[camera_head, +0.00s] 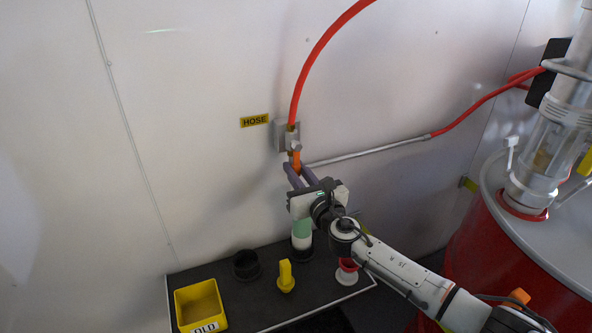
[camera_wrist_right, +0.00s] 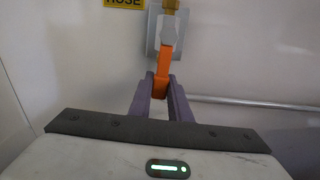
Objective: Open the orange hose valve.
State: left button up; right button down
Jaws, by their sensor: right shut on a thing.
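The hose valve sits on a grey wall plate (camera_head: 281,136) under the red hose, right of the yellow HOSE label (camera_head: 254,120). Its orange handle (camera_head: 296,160) points down from the valve body. It also shows in the right wrist view (camera_wrist_right: 162,62), hanging nearly straight down. My right gripper (camera_head: 297,171) is shut on the lower end of the orange handle, its purple fingers on both sides of it. In the right wrist view the fingertips (camera_wrist_right: 161,88) meet around the handle's end. My left gripper is not in view.
A grey pipe (camera_head: 370,152) runs right from near the valve. Below is a dark shelf (camera_head: 240,307) with a yellow bin (camera_head: 200,304), a yellow-handled part (camera_head: 286,277), a black cup (camera_head: 246,264) and a red-and-white part (camera_head: 347,272). A red drum (camera_head: 500,260) stands at right.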

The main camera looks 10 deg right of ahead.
jog(key=c, duration=1.6)
grip_release()
jog(key=shift+c, duration=0.2)
jog(key=s+d+p, duration=0.1)
jog(key=s, duration=0.9)
jog(key=shift+d, duration=0.4)
jog(key=shift+s, duration=0.1)
